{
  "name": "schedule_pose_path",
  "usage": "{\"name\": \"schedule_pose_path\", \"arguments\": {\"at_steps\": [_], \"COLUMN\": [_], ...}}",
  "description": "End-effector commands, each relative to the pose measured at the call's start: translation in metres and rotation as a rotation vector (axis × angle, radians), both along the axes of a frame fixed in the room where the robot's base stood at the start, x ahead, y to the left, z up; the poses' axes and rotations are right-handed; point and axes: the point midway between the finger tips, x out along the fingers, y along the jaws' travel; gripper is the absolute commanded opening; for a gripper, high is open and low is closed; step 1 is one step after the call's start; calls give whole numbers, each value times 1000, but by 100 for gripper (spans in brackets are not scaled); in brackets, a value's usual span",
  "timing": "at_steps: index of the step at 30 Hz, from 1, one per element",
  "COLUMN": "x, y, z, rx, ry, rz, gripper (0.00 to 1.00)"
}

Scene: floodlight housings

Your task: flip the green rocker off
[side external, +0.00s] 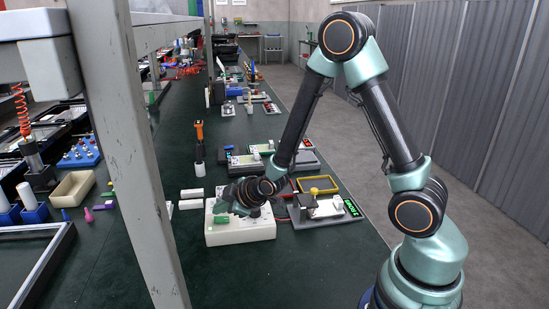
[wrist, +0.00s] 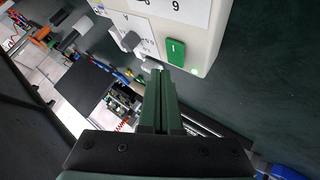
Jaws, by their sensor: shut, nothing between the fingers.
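The green rocker (wrist: 176,50) sits on the face of a white switch box (wrist: 203,22). A white "I" mark shows on it, and a small green light glows beside it. In the side view the rocker (side external: 221,219) is at the left of the white box (side external: 240,233). My gripper (wrist: 160,73) is shut and empty, its dark green fingers ending just below the rocker in the wrist view. A small gap seems to separate them; contact cannot be told. In the side view my gripper (side external: 222,207) is low over the box's top.
A grey lever (wrist: 130,41) and a pale knob (wrist: 151,65) sit on the box near the rocker. An orange-handled tool (side external: 199,130) stands behind. The dark green bench in front is clear.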

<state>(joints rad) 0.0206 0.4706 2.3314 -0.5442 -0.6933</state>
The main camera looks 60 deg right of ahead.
Motion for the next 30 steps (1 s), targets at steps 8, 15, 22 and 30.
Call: {"name": "schedule_pose_path", "arguments": {"at_steps": [8,15,22,30], "x": [0,0,0,0], "y": [0,0,0,2], "z": [0,0,-1,-8], "rx": [0,0,0,2], "ry": [0,0,0,1], "rz": [0,0,0,2], "gripper": [0,0,0,0]}}
